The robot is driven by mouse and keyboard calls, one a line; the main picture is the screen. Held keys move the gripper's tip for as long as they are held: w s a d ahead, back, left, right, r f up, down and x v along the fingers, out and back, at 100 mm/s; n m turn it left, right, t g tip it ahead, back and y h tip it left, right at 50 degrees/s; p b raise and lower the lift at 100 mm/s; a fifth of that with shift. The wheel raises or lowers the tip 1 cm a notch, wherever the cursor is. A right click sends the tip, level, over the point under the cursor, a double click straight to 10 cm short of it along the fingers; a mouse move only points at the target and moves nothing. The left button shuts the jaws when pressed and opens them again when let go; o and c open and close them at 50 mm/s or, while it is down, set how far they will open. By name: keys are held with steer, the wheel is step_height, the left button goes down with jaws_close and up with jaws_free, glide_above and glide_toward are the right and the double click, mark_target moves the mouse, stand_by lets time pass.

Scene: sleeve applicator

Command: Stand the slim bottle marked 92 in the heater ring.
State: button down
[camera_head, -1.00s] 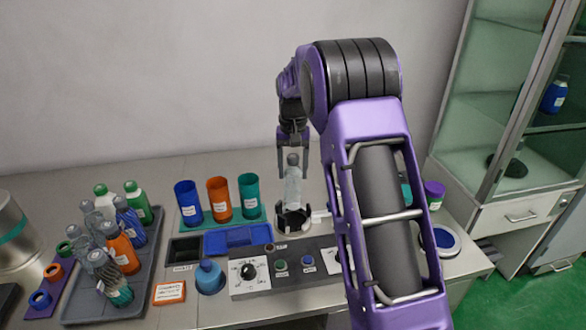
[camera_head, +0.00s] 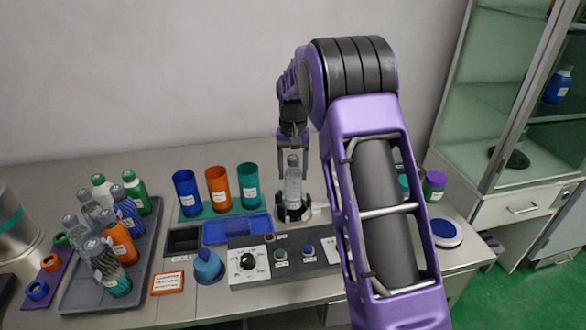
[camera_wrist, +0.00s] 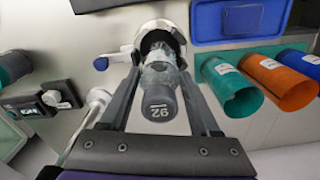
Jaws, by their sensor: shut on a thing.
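The slim bottle (camera_head: 292,188) is clear with a grey cap, and the cap reads 92 in the wrist view (camera_wrist: 159,108). My gripper (camera_head: 293,172) is shut on it from above, one finger on each side. The bottle is upright, and its lower end is between the dark prongs of the heater ring (camera_head: 280,212). In the wrist view the pale rim of the ring (camera_wrist: 143,30) surrounds the far end of the bottle. I cannot tell whether the bottle's base touches the bottom.
Blue, orange and teal cups (camera_head: 218,188) stand left of the ring. A control panel (camera_head: 265,262) with a dial is in front. A grey tray (camera_head: 147,225) of several bottles is at the left.

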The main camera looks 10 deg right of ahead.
mark_target(293, 158)
steer(key=shift+f+b, duration=0.55)
steer(key=shift+f, duration=0.75)
steer(key=shift+c, duration=0.2)
jaws_free()
steer(key=shift+o, duration=0.2)
steer(key=shift+r+p, duration=2.35)
steer(key=shift+r, duration=2.15)
